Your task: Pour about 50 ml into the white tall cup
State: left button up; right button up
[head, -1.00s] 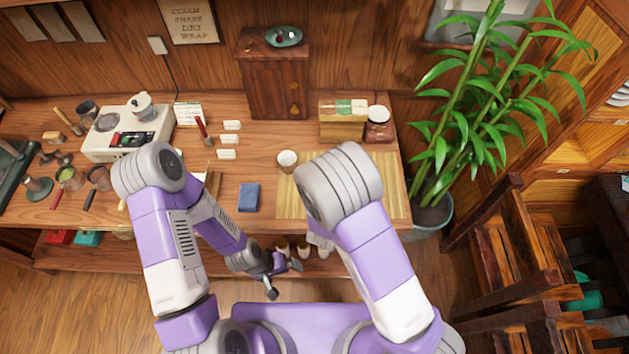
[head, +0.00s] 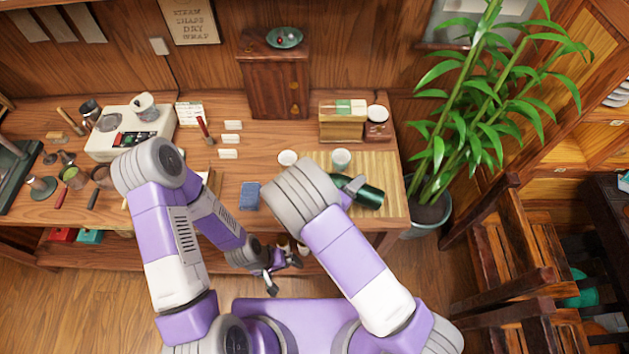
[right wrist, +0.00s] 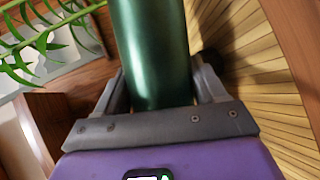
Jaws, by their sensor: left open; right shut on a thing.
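In the head view, a white cup (head: 288,158) stands on the table at the left edge of the bamboo mat (head: 391,172). A taller-looking pale, slightly greenish cup (head: 341,159) stands on the mat to its right; I cannot tell for sure which one is the white tall cup. My right gripper (head: 354,186) is shut on a dark green flask (head: 369,196), tilted over the mat, to the right of and nearer than the cups. The flask (right wrist: 152,55) fills the jaws in the right wrist view. My left gripper (head: 284,272) is open and empty, low before the table.
A blue cloth-like block (head: 250,196) lies left of the mat. A wooden box (head: 342,127) and a jar (head: 377,121) stand behind the mat. A small cabinet (head: 274,88) stands at the back. A tall plant (head: 470,120) rises beyond the table's right end.

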jog(key=shift+a, duration=0.15)
jog(key=shift+r+n+h+p, duration=0.4)
jog(key=shift+p, duration=0.35)
jog(key=shift+r, duration=0.1)
jog(key=shift+d, duration=0.35)
jog(key=shift+s+r+n+p, duration=0.1)
jog(key=shift+r+n+p, duration=0.05)
jog(key=shift+n+p, duration=0.15)
dwell(1.5)
